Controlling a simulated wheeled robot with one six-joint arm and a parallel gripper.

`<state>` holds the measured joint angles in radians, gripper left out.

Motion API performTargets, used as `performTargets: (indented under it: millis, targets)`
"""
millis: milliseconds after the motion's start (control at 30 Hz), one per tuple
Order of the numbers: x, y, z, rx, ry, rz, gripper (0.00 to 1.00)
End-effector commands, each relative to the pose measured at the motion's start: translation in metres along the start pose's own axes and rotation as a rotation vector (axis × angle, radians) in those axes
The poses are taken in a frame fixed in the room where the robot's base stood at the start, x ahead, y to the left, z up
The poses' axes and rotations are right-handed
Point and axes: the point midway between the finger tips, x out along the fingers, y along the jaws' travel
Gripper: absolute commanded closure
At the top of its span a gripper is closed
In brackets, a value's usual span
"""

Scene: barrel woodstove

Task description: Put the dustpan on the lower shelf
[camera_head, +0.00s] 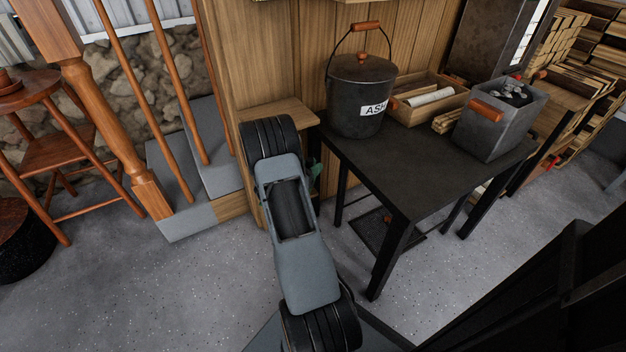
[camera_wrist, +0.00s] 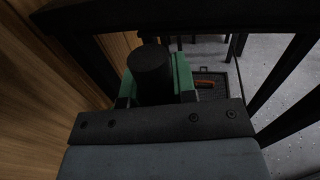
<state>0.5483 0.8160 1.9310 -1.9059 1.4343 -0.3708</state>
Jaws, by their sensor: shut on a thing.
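My gripper (camera_wrist: 157,82) has green fingers shut on a black cylindrical piece (camera_wrist: 150,72) in the wrist view. I cannot tell whether this piece belongs to the dustpan; no clear pan shape shows in the grip. In the head view my arm hides most of the gripper, and only a bit of green (camera_head: 314,172) shows beside the table's left end. A wooden ledge (camera_head: 290,108) on the panelled wall, perhaps the lower shelf, is just behind my arm. A flat dark tray-like thing (camera_head: 375,238) with an orange-brown piece lies low under the table.
The dark table (camera_head: 415,170) holds an ash bucket (camera_head: 345,115), a wooden box (camera_head: 425,108) and a grey bin (camera_head: 490,132). Its legs stand close right of my gripper. Steps (camera_head: 180,215) with a wooden railing and a stool (camera_head: 55,155) stand left. Floor in front is clear.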

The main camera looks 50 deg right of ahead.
Motion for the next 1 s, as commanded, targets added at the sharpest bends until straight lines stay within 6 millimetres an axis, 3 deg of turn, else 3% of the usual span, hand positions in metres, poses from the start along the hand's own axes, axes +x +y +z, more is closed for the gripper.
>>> performTargets:
  millis: [100,367,667,1000]
  targets:
    - [0.006,0.007,-0.013,0.000,-0.002,0.000,1.00]
    - [0.011,0.013,-0.020,0.001,-0.002,0.000,1.00]
    - [0.015,0.017,-0.057,0.000,-0.001,0.001,1.00]
    - [0.015,0.017,-0.058,0.001,-0.001,0.001,1.00]
